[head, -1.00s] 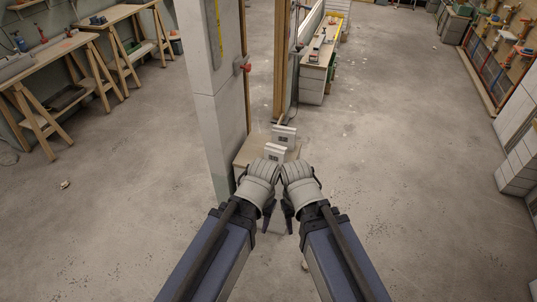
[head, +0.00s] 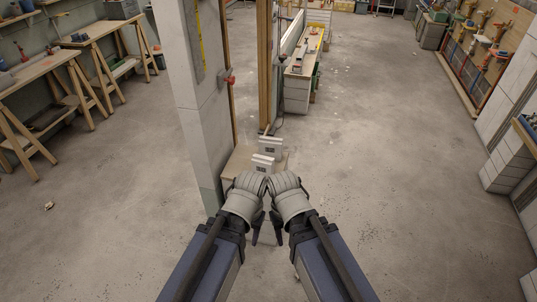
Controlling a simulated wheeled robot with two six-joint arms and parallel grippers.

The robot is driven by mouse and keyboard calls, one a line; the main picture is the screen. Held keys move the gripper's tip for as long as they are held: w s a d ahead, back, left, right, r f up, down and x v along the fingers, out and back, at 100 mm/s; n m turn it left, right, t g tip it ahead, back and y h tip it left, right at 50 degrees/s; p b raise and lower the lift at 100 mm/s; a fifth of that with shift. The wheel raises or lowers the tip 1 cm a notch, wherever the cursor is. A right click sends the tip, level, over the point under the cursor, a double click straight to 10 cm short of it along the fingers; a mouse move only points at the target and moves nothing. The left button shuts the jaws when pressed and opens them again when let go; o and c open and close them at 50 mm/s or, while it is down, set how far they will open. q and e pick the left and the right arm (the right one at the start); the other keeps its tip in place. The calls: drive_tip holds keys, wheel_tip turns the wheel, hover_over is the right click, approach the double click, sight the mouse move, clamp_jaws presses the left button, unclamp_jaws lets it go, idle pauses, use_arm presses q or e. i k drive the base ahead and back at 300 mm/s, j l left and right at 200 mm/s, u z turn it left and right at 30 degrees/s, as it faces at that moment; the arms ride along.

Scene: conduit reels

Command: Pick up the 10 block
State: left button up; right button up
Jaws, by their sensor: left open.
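Two pale block-like pieces with dark markings stand on a low wooden-topped stand (head: 236,161) beside the pillar. The rear block (head: 270,147) is a little farther right than the front block (head: 262,164). Their markings are too small to read, so I cannot tell which is the 10 block. My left gripper (head: 257,227) is open, in front of the stand and nearer to me, apart from the blocks. My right gripper (head: 277,228) is close beside it on the right; its jaw state is unclear. My grey wrists hide the stand's front part.
A grey pillar (head: 190,100) rises directly left of the stand. A long workbench (head: 300,65) lies behind it. The concrete floor on both sides is mostly clear.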

sight(263, 166)
drive_tip(key=i+l+z, duration=0.35)
drive_tip(key=i+l, duration=0.65)
drive_tip(key=i, duration=0.05)
